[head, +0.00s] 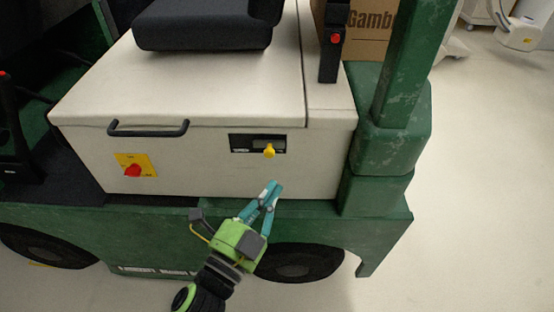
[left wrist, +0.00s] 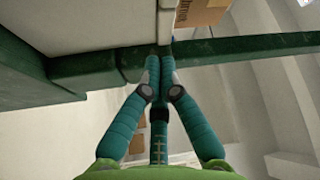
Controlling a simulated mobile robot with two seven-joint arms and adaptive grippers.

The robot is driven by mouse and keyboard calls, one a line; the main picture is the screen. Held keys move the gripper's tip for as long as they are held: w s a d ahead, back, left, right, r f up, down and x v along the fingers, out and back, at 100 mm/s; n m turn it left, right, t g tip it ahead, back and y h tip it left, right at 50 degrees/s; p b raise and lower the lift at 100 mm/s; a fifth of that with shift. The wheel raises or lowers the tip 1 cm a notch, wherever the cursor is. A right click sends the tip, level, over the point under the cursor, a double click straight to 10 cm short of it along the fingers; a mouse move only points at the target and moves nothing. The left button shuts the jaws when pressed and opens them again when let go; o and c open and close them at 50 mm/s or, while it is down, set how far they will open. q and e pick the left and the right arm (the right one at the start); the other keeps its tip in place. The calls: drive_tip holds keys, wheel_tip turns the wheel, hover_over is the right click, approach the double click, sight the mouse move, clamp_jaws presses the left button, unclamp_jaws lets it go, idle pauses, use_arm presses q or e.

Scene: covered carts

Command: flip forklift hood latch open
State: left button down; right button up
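The forklift hood (head: 200,80) is a cream cover with a black bar handle (head: 148,130) on its upper front edge. The yellow latch (head: 269,150) sits in a dark recessed plate (head: 245,145) on the front panel, right of the handle. My left gripper (head: 273,186) is just below the latch in the head view and appears apart from it. Its teal fingers come together at the tips in the left wrist view (left wrist: 160,52), with nothing seen between them. The latch cannot be made out in the left wrist view. My right gripper is not in view.
A red knob on a yellow plate (head: 134,168) is on the panel at left. A black seat (head: 205,25) stands on the hood. A green post (head: 400,70) rises at right, with a cardboard box (head: 368,40) behind.

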sight(269, 149)
use_arm(q)
drive_tip(key=w+d+p, duration=0.1)
drive_tip(key=w, duration=0.8)
drive_tip(key=shift+w+f+p, duration=0.25)
drive_tip(key=shift+p, duration=0.1)
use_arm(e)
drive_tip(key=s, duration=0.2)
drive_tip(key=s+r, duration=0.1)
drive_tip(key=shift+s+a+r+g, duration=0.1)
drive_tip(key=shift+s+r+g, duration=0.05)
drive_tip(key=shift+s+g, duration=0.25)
